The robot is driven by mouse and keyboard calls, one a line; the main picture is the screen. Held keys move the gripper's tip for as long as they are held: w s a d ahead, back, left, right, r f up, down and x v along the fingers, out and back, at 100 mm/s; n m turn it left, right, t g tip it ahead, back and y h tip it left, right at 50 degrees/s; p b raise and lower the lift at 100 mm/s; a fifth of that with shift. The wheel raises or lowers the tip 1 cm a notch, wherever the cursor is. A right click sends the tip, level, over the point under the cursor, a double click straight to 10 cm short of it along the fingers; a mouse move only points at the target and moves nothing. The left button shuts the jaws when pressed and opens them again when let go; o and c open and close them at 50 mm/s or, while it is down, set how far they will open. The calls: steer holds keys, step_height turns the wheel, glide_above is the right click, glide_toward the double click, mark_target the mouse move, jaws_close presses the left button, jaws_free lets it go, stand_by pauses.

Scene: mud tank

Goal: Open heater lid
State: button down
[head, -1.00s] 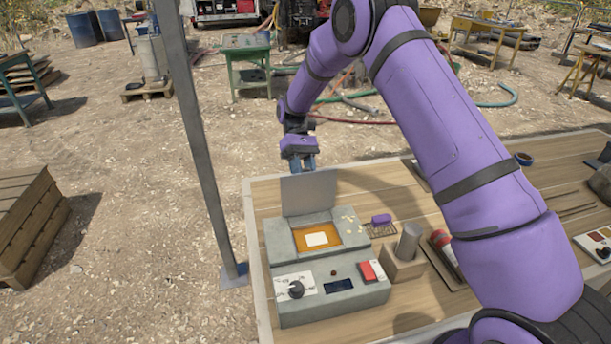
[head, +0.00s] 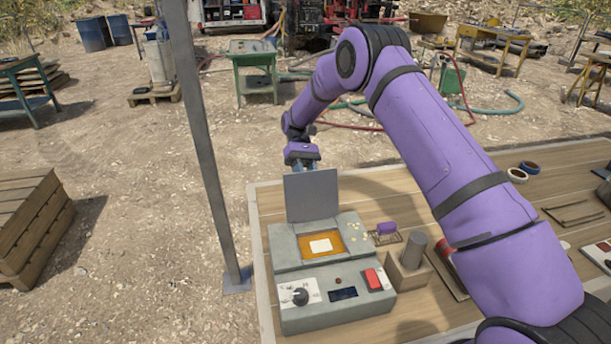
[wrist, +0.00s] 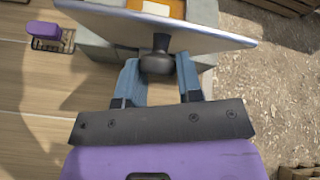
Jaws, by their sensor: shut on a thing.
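The heater (head: 330,290) is a grey box on the wooden table, with a dial, a small display and a red switch on its front. Its lid (head: 312,195) is a grey plate standing about upright at the back of the heater. The opening below shows an orange interior with a pale block (head: 320,246). My gripper (head: 302,165) is behind the lid's top edge. In the wrist view, my gripper (wrist: 160,80) has its blue fingers around a dark knob (wrist: 156,62) on the lid's outer face. The fingers' exact contact is partly hidden.
A purple block (head: 387,228) on a small rack and a grey cylinder in a wooden holder (head: 408,268) stand right of the heater. A metal post (head: 207,150) rises left of the table. Tape rolls (head: 520,172) lie farther right.

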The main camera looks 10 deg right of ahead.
mark_target(312, 177)
steer(key=shift+d+f, duration=0.2)
steer(key=shift+d, duration=0.25)
steer(key=c, duration=0.8)
jaws_free()
steer(key=shift+d, duration=0.1)
steer(key=shift+r, duration=0.1)
steer(key=shift+a, duration=0.2)
steer(key=shift+r, duration=0.15)
steer(key=shift+r, duration=0.25)
step_height(312, 177, up, 3)
steer(key=shift+d+f, duration=0.1)
steer(key=shift+f, duration=0.1)
steer(key=s, duration=0.5)
steer(key=s+d+r, duration=0.1)
steer(key=s, duration=1)
steer(key=shift+d+r, duration=0.15)
steer(key=shift+r, duration=0.15)
